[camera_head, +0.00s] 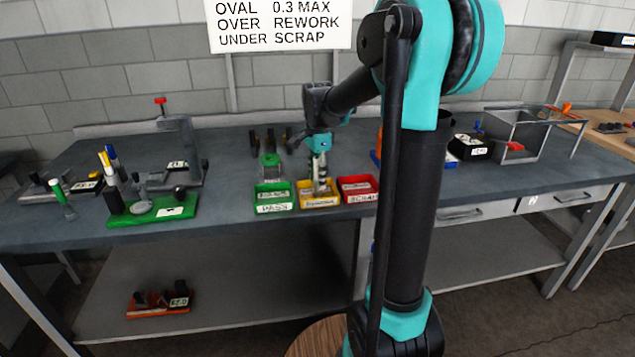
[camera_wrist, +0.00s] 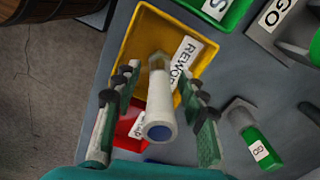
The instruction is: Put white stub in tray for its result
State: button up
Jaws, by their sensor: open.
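The white stub (camera_wrist: 159,105) shows in the wrist view between the fingers of my gripper (camera_wrist: 160,95), its blue-marked end toward the camera. Both fingers stand apart from it with gaps at the sides. It lies over the yellow REWORK tray (camera_wrist: 142,35); I cannot tell whether it touches the tray floor. In the head view my gripper (camera_head: 319,172) points down over the yellow tray (camera_head: 302,194), the middle one of three. The green PASS tray (camera_head: 259,198) is on its left and the red SCRAP tray (camera_head: 372,184) on its right.
A wall sign (camera_head: 280,25) reads OVAL 0.3 MAX, OVER REWORK, UNDER SCRAP. A green-based fixture (camera_head: 150,212) with pens beside it stands on the left of the grey bench (camera_head: 232,180). A metal-framed bin (camera_head: 520,135) stands on the right.

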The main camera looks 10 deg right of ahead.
aim_at(317, 158)
notch_tip(317, 158, up, 10)
jog(key=shift+r, duration=0.2)
dwell(0.4)
